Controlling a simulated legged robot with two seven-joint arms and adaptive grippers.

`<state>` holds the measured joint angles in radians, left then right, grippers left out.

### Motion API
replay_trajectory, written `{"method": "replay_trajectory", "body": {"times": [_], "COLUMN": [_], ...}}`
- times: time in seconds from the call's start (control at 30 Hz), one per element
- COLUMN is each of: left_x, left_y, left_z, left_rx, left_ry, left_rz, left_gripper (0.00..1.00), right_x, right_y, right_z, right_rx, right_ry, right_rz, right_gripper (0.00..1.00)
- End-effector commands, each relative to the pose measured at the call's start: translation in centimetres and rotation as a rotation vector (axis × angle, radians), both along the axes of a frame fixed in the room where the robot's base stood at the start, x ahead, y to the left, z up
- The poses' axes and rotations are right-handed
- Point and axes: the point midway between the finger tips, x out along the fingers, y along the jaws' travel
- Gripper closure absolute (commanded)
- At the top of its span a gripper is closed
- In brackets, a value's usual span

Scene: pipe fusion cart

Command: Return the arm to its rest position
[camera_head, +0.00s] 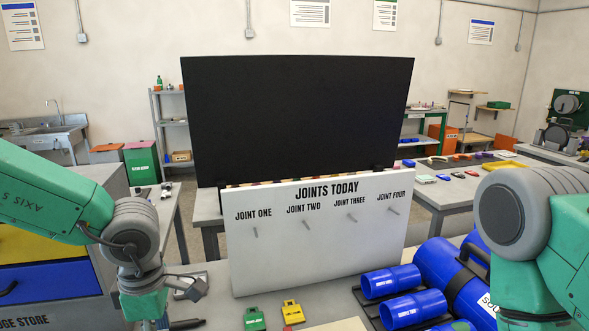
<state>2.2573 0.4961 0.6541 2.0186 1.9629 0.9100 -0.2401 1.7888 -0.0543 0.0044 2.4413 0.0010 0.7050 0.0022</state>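My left arm (50,195) comes in from the left, green with a grey wrist joint (133,226). It bends down at the left front of the bench. The lower end of this arm runs off the bottom edge, and its fingertips cannot be made out. My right arm (520,215) fills the right edge, a large grey joint with green links. Its gripper is outside the picture. I cannot see anything held by either arm.
A white "JOINTS TODAY" board (318,250) with several pegs stands mid-bench before a black panel (297,115). Blue pipe fittings (391,281) lie right, close to my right arm. A green tag (254,319) and a yellow tag (292,312) lie front centre. Drawers (45,285) stand left.

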Motion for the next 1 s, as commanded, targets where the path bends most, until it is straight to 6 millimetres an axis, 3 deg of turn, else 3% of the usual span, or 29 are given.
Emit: {"method": "replay_trajectory", "body": {"times": [0.37,0.57,0.67,0.8,1.0], "left_x": [-1.5,-3.3,-5.1,-9.3,-16.3], "left_y": [3.1,5.0,6.1,7.3,7.3], "left_z": [-6.2,-10.6,-13.5,-17.9,-21.6], "left_rx": [0.178,0.286,0.329,0.334,0.221], "left_ry": [-0.038,-0.058,-0.06,-0.049,-0.018], "left_rz": [-0.228,-0.459,-0.642,-0.983,-1.386], "left_gripper": [0.57,0.57,0.57,0.57,0.57], "right_x": [0.1,0.1,0.0,0.0,0.0], "right_y": [0.0,0.0,0.0,0.0,0.0], "right_z": [0.0,0.0,0.0,0.0,0.0], "right_rx": [0.001,0.0,0.0,0.0,0.0], "right_ry": [-0.002,-0.001,-0.001,-0.001,-0.001], "right_rz": [0.001,0.001,0.0,0.0,0.0], "right_gripper": [0.32,0.32,0.32,0.32,0.32]}}
